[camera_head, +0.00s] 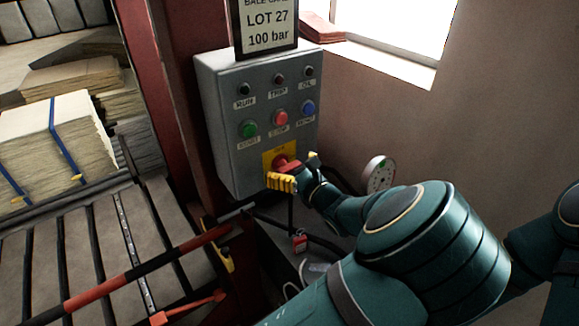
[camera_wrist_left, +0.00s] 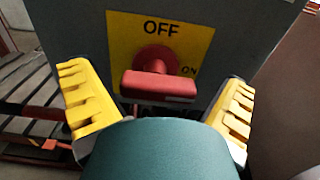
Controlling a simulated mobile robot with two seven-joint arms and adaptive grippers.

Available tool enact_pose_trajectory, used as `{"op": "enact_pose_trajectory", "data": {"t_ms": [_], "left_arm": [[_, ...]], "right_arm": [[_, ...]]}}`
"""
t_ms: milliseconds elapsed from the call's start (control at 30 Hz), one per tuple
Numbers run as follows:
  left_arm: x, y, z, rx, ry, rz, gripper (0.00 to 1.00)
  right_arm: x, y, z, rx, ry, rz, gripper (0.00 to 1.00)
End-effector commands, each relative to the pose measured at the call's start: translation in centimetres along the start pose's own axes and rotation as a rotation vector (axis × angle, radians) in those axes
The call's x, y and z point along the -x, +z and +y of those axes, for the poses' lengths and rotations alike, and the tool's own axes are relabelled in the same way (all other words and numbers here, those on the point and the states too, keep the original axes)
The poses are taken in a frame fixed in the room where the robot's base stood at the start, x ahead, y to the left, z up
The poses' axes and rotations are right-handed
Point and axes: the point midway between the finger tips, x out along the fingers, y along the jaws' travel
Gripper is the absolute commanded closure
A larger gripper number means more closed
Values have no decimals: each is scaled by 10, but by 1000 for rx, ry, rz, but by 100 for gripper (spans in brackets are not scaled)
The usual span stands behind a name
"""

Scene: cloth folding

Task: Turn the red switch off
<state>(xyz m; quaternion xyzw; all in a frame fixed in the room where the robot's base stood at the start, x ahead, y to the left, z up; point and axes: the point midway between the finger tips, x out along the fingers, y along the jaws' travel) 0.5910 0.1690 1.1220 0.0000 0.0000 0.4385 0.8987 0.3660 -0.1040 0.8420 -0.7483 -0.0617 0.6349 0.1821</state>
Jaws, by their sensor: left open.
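The red switch (camera_head: 285,163) is a rotary handle on a yellow plate low on the grey control box (camera_head: 226,119). In the left wrist view the red switch (camera_wrist_left: 150,83) has its bar lying horizontal, with a pale mark near its right end. OFF is printed above it and ON at its right. My left gripper (camera_head: 298,170) is at the switch in the head view. In the wrist view the left gripper (camera_wrist_left: 158,100) is open, one yellow finger on each side of the bar, with visible gaps. I cannot tell if anything touches. My right gripper is out of view.
A green button (camera_head: 249,129), a red button (camera_head: 281,118) and a blue button (camera_head: 308,108) sit above the switch. A round gauge (camera_head: 379,174) is right of the box. A red-and-black bar (camera_head: 137,268) and strapped bales (camera_head: 52,148) are at the left.

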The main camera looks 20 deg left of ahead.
Motion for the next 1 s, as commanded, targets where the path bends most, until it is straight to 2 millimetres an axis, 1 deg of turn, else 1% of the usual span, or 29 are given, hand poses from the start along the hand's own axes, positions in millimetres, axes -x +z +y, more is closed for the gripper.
{"op": "enact_pose_trajectory", "data": {"t_ms": [33,67,100,167,200,233,300,667,867,1000], "left_arm": [[0,0,0,0,0,0,0],[0,0,0,0,0,0,4],[0,0,0,0,0,0,18],[0,0,0,0,0,0,39],[0,0,0,0,0,0,53],[0,0,0,0,0,0,62],[0,0,0,0,0,0,65],[1,-1,0,20,0,1,65],[1,-1,1,102,0,2,65],[1,-2,2,203,1,3,65]], "right_arm": [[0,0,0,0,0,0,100],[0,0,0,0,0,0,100],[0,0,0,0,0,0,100],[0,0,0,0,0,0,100],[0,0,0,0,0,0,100],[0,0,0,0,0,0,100],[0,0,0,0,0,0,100],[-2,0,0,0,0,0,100],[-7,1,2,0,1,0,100],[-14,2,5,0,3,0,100]]}}
